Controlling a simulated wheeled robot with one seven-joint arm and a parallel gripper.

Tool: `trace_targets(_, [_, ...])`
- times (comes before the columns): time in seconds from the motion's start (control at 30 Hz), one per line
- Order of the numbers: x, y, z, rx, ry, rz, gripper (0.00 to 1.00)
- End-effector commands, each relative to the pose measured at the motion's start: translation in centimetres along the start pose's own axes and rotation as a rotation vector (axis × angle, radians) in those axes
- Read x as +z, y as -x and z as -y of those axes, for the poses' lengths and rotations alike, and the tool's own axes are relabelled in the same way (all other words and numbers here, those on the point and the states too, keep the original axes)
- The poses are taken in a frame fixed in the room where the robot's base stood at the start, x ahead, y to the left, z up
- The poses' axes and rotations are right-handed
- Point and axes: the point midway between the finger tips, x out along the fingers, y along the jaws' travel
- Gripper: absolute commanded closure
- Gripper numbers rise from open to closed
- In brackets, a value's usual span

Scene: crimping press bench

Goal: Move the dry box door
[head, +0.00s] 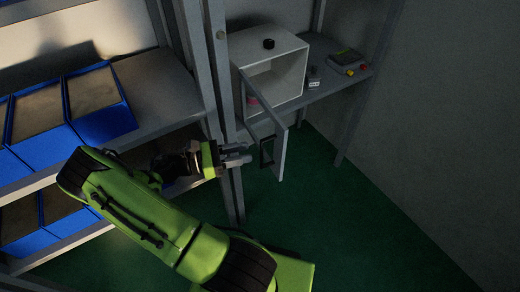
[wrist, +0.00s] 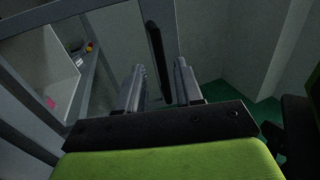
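The dry box (head: 290,78) is a pale cabinet on a grey shelf, with its front open. Its door (head: 282,150) stands swung out toward me, with a dark handle (head: 267,151) on its face. My gripper (head: 244,155) is just left of the handle, fingers pointing at the door. In the wrist view my two fingers (wrist: 158,88) are spread, and the black upright handle (wrist: 158,58) shows in the gap between them, toward their tips. No contact with either finger is visible. I cannot tell how deep the handle sits between them.
A grey post (head: 226,110) stands close to my gripper on the left. Blue bins (head: 100,122) fill the left shelves. Green floor (head: 350,220) is clear at right.

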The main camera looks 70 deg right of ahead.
Motion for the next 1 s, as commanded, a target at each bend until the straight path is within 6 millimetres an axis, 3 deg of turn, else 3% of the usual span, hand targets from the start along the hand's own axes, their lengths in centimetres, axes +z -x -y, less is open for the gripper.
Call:
trace_targets(0.1, [-0.1, -2.9, 0.1, -0.006, 0.003, -0.001, 0.65])
trace_targets(0.23, [-0.1, -5.1, 0.1, -0.003, 0.002, -0.002, 0.65])
trace_targets(0.6, [-0.1, -6.2, 0.0, 0.0, 0.0, -0.002, 0.65])
trace_targets(0.83, [-0.1, -6.2, 0.0, 0.0, 0.0, -0.002, 1.0])
trace_targets(1.0, [-0.1, -6.2, 0.0, 0.0, 0.001, -0.002, 1.0])
